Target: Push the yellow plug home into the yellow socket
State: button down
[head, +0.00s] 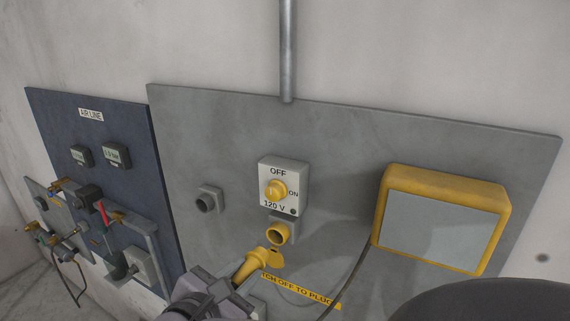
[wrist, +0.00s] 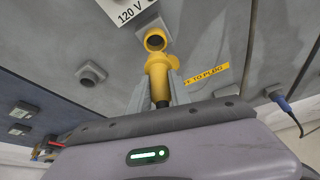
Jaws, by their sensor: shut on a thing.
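The yellow plug (head: 253,264) is held in my gripper (head: 236,278), which is shut on it. In the wrist view the plug (wrist: 158,80) stands between the fingers and points at the yellow socket (wrist: 155,40). The yellow socket (head: 278,234) sits on the grey panel just below the switch box, with its round opening showing. In the head view the plug is below and left of the socket, apart from it. In the wrist view the plug's tip overlaps the socket's lower edge, and the gap is hard to judge.
The 120 V switch box (head: 283,186) has a yellow knob. A grey socket (head: 209,199) is to its left. A yellow-framed box (head: 440,220) is at right, with a dark cable hanging beside it. The blue air line panel (head: 100,150) with valves and hoses is at left.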

jog(key=shift+w+d+b, duration=0.1)
jog(key=shift+w+d, duration=0.2)
jog(key=shift+w, duration=0.3)
jog(key=shift+w+d+b, duration=0.1)
jog(key=shift+w+d, duration=0.2)
jog(key=shift+w, duration=0.35)
jog(key=shift+w+d+b, duration=0.1)
jog(key=shift+w+d, duration=0.2)
jog(key=shift+w, duration=0.3)
jog(key=shift+w+d+b, duration=0.25)
jog(key=shift+w+d, duration=0.1)
jog(key=shift+w, duration=0.4)
jog(key=shift+w+d+b, duration=0.2)
jog(key=shift+w+d, duration=0.1)
jog(key=shift+w, duration=0.45)
jog(key=c, duration=1.1)
grip_release()
jog(key=shift+w, duration=0.1)
send_near(263, 250)
jog(key=b+v, duration=0.1)
jog(key=v, duration=0.4)
jog(key=shift+s+a+f, duration=0.1)
jog(key=shift+s+a, duration=0.15)
